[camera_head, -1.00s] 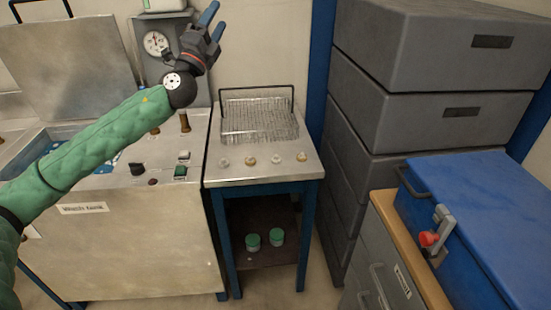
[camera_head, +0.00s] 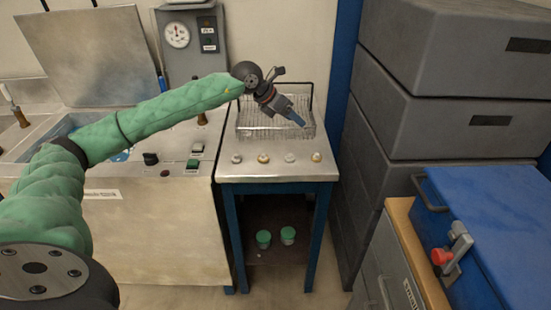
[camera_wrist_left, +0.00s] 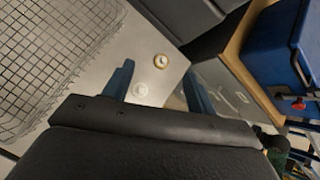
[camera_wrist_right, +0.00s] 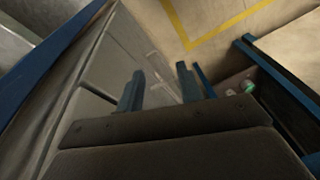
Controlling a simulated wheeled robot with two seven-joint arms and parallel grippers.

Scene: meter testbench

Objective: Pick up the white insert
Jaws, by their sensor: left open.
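Small round inserts stand in a row on the front of the metal bench top (camera_head: 275,173). Two look white: a left one (camera_head: 237,158) and one third from left (camera_head: 290,157). The other two look brass, one second from left (camera_head: 263,158) and one at the right end (camera_head: 316,156). In the left wrist view a white insert (camera_wrist_left: 140,90) shows between the fingers, on the bench below, near a brass one (camera_wrist_left: 160,61). My right gripper (camera_wrist_right: 160,82) is open and empty, outside the head view.
A wire basket (camera_head: 252,122) stands at the back of the bench top. Two green-lidded jars (camera_head: 264,239) (camera_head: 288,235) sit on the lower shelf. Grey drawer boxes (camera_head: 440,120) and a blue case (camera_head: 490,225) are at right. A metal tank unit (camera_head: 165,230) stands at left.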

